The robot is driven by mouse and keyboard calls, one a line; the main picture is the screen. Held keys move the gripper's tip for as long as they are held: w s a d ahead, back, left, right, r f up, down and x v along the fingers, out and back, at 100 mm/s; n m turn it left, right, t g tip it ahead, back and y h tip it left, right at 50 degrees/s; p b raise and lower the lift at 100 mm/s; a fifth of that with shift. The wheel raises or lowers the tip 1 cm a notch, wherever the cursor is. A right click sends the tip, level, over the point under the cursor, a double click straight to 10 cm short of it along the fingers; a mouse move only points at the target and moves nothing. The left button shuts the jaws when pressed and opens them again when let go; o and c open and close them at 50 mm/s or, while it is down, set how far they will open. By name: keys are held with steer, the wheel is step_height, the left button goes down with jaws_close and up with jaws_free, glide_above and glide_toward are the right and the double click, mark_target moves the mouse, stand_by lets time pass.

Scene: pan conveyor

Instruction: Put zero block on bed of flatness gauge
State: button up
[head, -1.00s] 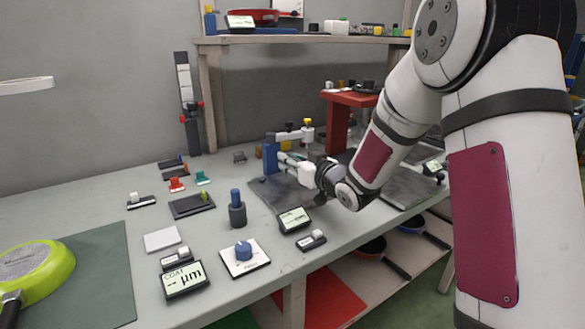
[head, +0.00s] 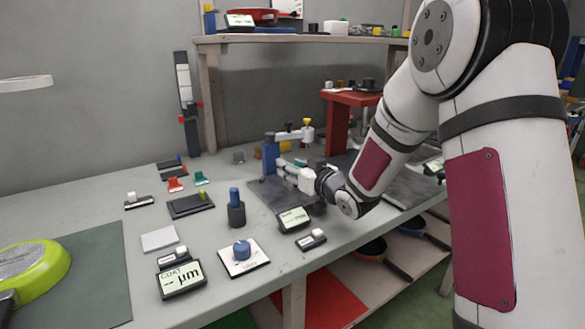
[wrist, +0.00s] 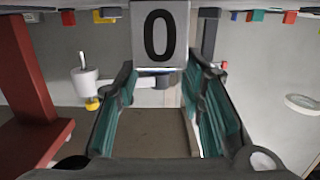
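The zero block (wrist: 160,32) is a pale block with a black "0" on its face. In the wrist view it sits between the ends of my gripper's teal-padded fingers (wrist: 160,72), whose tips meet its sides. In the head view my gripper (head: 296,174) is beside the flatness gauge's blue post (head: 270,154), over its dark bed (head: 268,194). The gauge's indicator (head: 307,130) has a yellow cap and stands above; it also shows in the wrist view (wrist: 88,82), left of the block. My gripper hides the contact below the block.
A small display (head: 293,219) stands in front of the bed. A red stand (head: 338,125) is behind my wrist. A blue-handled cylinder (head: 236,212) and a white plate with a blue knob (head: 243,254) stand to the left. A shelf (head: 300,39) runs behind.

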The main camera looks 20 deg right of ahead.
steer(key=shift+o, duration=0.3)
steer(key=shift+s+f, duration=0.1)
steer(key=shift+f, duration=0.4)
steer(key=shift+r, duration=0.1)
steer(key=shift+r+p, duration=0.6)
steer(key=shift+p, duration=0.25)
steer(key=v, duration=0.6)
steer(key=p+v, duration=0.1)
steer(key=v, duration=0.4)
steer(key=shift+s+d+r, duration=0.1)
steer(key=shift+s+r, duration=0.2)
steer(key=shift+s, duration=0.05)
